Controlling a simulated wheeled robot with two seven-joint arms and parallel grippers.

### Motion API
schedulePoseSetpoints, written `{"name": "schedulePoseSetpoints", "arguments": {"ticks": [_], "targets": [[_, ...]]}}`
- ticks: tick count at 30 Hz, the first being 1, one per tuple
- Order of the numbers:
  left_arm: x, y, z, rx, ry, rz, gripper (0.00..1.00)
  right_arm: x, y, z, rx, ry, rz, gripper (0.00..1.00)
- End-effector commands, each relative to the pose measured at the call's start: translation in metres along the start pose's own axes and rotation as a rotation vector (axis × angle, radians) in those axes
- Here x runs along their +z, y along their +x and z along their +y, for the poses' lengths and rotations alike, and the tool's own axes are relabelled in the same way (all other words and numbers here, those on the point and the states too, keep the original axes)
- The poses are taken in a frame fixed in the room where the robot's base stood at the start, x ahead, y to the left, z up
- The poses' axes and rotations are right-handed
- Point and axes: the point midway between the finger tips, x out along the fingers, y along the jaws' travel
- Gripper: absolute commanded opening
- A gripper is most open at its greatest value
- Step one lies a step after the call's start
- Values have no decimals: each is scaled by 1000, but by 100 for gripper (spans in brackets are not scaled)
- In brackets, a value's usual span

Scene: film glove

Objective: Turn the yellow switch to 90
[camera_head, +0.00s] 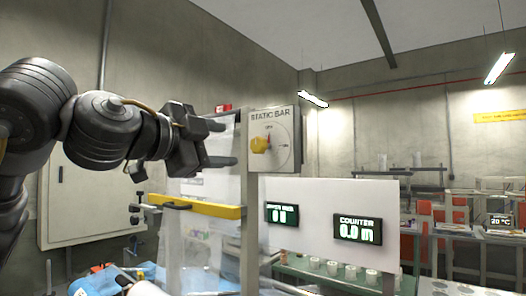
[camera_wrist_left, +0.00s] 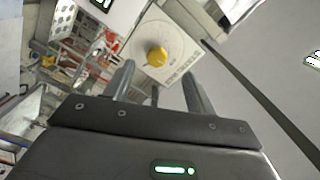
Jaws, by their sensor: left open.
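The yellow switch (camera_head: 260,145) is a knob on a pale panel (camera_head: 287,114) labelled STATIC BAR, with a round dial around it. In the left wrist view the yellow switch (camera_wrist_left: 157,57) shows ahead of and between the two fingertips (camera_wrist_left: 158,80), with a gap. The dial's small markings are too blurred to read. My right gripper is not in view.
Below the panel are a yellow bar (camera_head: 195,209) and clear sheets. A white board (camera_head: 325,215) carries two displays, one labelled COUNTER (camera_head: 357,229). A green bench (camera_head: 345,279) with several white cups stands behind. A grey wall cabinet (camera_head: 90,195) is at left.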

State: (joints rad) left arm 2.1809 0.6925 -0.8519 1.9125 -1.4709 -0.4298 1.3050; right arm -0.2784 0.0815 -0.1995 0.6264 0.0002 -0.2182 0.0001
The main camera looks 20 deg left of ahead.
Motion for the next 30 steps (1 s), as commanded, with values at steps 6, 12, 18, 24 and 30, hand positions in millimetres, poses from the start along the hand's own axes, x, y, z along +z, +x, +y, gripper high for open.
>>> {"name": "schedulePoseSetpoints", "arguments": {"ticks": [6,12,18,24,30], "targets": [[-6,31,3,17,-4,15,55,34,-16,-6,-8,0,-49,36],[-4,68,2,15,-6,9,55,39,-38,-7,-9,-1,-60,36],[-4,100,2,12,-4,9,55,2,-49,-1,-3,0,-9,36],[-4,116,4,11,-2,11,55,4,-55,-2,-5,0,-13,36],[-3,119,5,8,-1,11,55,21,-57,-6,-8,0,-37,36]]}}
